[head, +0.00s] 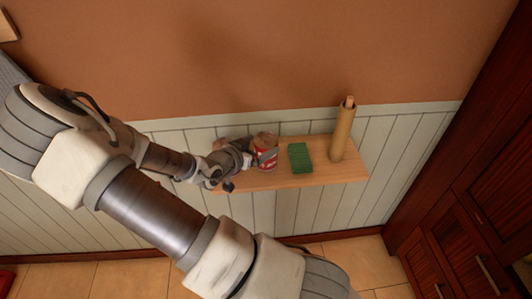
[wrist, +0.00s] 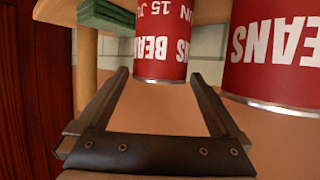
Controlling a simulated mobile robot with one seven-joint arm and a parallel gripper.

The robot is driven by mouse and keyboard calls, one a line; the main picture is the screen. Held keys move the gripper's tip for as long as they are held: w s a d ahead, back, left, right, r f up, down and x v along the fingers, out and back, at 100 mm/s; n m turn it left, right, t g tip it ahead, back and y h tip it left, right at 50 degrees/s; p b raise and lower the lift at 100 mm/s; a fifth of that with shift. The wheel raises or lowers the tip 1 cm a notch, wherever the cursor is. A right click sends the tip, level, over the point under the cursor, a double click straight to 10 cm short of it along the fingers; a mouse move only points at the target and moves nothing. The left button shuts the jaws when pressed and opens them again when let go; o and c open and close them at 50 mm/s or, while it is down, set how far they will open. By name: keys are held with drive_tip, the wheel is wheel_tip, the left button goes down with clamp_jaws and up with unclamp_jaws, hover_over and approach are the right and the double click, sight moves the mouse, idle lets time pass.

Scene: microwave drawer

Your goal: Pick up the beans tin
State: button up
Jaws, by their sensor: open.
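A red beans tin with white lettering stands on the wooden wall shelf (head: 290,181). In the wrist view this beans tin (wrist: 162,42) is at the top middle, lined up with the gap between my fingers. A second red beans tin (wrist: 280,50) is to its right, outside the right finger. In the head view one red tin (head: 265,160) shows partly behind my gripper (head: 262,156); the other is mostly hidden by my arm. My gripper (wrist: 160,76) is open and empty, its fingertips near the first tin's lower edge. I cannot tell whether they touch it.
A green block-like item (head: 300,156) lies on the shelf right of the tins. A tall tan cylinder (head: 342,133) stands near the shelf's right end. The panelled wall is close behind. Dark wooden cabinets (head: 470,230) are at the far right.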

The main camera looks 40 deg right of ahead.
sight(271, 139)
drive_tip(key=shift+x, duration=3.45)
clamp_jaws()
